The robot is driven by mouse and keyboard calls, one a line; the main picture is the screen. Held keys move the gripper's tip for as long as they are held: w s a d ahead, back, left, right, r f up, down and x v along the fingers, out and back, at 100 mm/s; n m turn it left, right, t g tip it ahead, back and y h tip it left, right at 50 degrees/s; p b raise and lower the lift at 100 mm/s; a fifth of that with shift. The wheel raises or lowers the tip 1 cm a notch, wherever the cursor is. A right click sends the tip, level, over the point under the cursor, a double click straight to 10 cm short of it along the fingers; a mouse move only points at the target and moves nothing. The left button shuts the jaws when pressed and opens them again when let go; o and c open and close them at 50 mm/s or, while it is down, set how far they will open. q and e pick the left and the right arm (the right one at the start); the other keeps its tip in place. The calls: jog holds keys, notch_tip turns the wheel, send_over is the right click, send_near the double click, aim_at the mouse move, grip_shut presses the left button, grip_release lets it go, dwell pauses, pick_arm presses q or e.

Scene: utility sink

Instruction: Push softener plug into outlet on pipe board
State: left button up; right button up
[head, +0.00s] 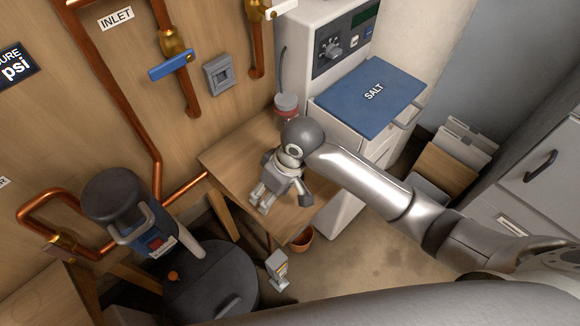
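The outlet (218,73) is a grey square box on the upright wooden pipe board (110,80), right of the blue-handled valve. My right gripper (284,202) is over the small wooden table, below and right of the outlet and well apart from it. Its fingers look spread, with table surface showing between them and nothing seen held. I cannot make out the softener plug. A dark cord (283,68) runs down beside the white softener cabinet (300,30); its lower end is hidden.
The wooden table (225,160) bears a red-banded jar (287,105) at its back. Copper pipes (125,100) and a blue-handled valve (171,66) stand out from the board. A blue SALT lid (372,92), a dark shop vacuum (210,285) and a terracotta pot (301,240) surround the table.

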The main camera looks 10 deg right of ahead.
jog(key=w+d+r+h, duration=0.1)
jog(key=w+d+r, duration=0.1)
jog(key=w+d+r+h, duration=0.1)
jog(key=w+d, duration=0.1)
jog(key=w, duration=0.1)
jog(key=w+d+r+m+g+h, duration=0.1)
jog(key=w+d+r, duration=0.1)
jog(key=w+d, duration=0.1)
jog(key=shift+r, duration=0.3)
notch_tip(320, 180, down, 5)
jog(key=shift+f+p, duration=0.1)
jog(key=shift+p, duration=0.25)
notch_tip(320, 180, down, 4)
jog(key=shift+d+f+p, duration=0.1)
jog(key=shift+d+p, duration=0.05)
jog(key=shift+p, duration=0.4)
jog(key=shift+f, duration=0.45)
jog(key=c, duration=1.1)
jog(key=shift+r, duration=0.1)
